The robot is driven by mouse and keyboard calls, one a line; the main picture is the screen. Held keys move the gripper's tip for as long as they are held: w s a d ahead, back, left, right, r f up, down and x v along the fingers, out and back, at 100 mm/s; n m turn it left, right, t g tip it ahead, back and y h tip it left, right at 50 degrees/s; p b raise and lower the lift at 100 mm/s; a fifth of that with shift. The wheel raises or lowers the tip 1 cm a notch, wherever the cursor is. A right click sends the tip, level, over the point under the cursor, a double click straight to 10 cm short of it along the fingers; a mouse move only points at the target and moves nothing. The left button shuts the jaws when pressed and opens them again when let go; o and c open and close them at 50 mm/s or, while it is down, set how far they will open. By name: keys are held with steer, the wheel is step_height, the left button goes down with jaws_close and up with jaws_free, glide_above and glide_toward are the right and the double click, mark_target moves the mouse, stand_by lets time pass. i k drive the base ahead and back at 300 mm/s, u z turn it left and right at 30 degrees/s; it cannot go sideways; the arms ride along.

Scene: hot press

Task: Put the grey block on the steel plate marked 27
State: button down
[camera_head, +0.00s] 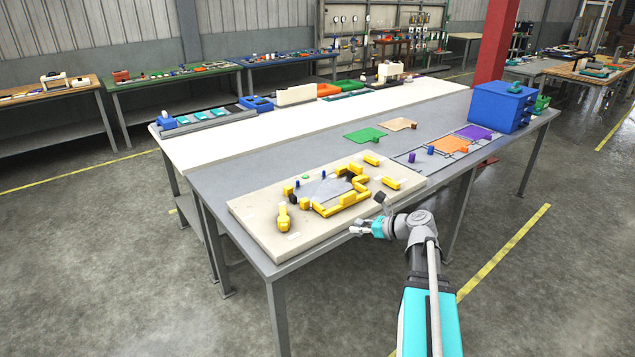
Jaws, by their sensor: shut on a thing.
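A flat grey steel plate (322,189) lies on the pale base board, partly ringed by yellow fixtures, left of and beyond my gripper. No number can be read on it at this size.
Yellow clamps and blocks (348,199) stand around the plate on the pale board (262,222). A blue box (500,106) stands at the table's right end. Green (365,135), tan (399,124), orange (449,145) and purple (474,132) sheets lie behind.

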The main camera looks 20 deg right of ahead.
mark_target(323, 189)
steer(key=u, duration=0.05)
steer(key=i, duration=0.9)
steer(key=z, duration=0.1)
